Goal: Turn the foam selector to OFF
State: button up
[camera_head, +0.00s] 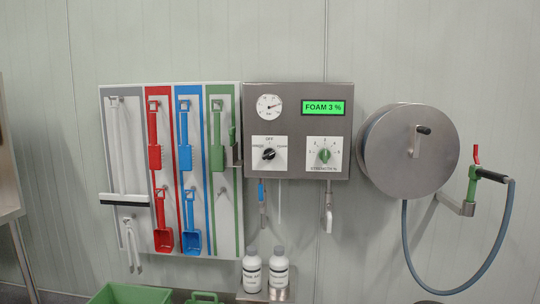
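The foam selector (268,154) is a black rotary knob on a white plate at the lower left of a grey control box (296,98) in the head view. Its plate reads OFF at the top, a word that looks like RINSE at the left and FOAM at the right. The knob's light mark seems to point up and right, towards FOAM. A green display (324,107) reads FOAM 3 %. My gripper is not in view, and nothing covers the knob.
A green strength knob (325,155) sits right of the selector, with a pressure gauge (269,106) above. A tool board (138,104) hangs at the left, a hose reel (412,150) at the right. Two bottles (251,270) (278,267) stand below.

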aim_at(269, 154)
jog(key=i+j, duration=0.2)
jog(key=i, duration=0.3)
jog(key=i+j, duration=0.25)
jog(key=i, duration=0.25)
